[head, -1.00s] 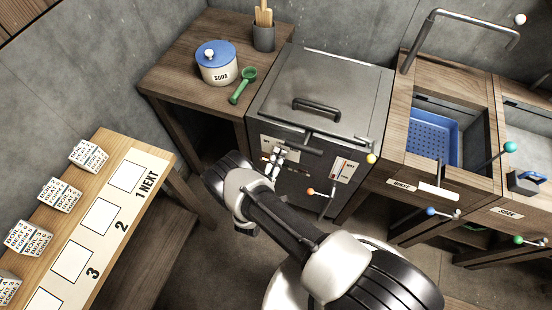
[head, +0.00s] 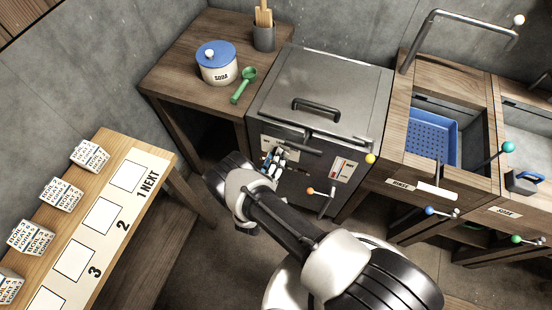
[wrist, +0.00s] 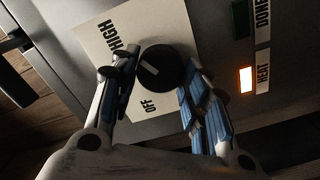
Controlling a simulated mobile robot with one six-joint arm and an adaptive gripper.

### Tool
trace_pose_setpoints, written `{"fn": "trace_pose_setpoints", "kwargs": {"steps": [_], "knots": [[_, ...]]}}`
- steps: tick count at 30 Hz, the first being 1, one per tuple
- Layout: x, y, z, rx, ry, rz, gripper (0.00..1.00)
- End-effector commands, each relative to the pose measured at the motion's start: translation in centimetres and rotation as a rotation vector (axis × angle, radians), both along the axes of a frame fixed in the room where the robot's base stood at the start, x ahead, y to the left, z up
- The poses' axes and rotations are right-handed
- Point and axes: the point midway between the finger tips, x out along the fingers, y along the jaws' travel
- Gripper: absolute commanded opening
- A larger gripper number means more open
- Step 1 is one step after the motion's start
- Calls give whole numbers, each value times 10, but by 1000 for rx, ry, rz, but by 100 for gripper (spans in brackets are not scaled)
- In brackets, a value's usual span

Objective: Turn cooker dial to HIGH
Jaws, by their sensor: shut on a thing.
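The cooker (head: 345,85) is a grey metal box with a closed lid and a handle on top. Its black round dial (wrist: 160,66) shows in the wrist view on a pale plate (wrist: 91,38) marked HIGH and OFF. A short white mark on the dial sits between the two words. My gripper (wrist: 160,80) is shut on the dial, with one blue-padded finger on each side. In the head view my gripper (head: 271,163) is at the cooker's front and hides most of the dial.
An orange light is lit by the HEAT label (wrist: 263,72), below DONE. An orange-knobbed lever (head: 320,192) and a yellow knob (head: 370,158) are right of the dial. A side table (head: 185,80) stands left, a wooden sink (head: 405,130) right.

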Motion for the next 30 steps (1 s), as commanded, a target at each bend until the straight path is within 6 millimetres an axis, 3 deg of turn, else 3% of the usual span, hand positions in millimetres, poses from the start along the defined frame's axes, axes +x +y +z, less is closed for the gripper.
{"fn": "trace_pose_setpoints", "kwargs": {"steps": [4, 5, 13, 23, 30], "knots": [[0, 0, 0, 2, 0, 1, 19], [0, 0, 0, 2, 0, 1, 44], [0, 0, 0, 0, 0, 0, 62], [-1, 0, 0, 0, 1, 1, 63], [-30, 13, 0, -3, 2, 6, 63]]}}
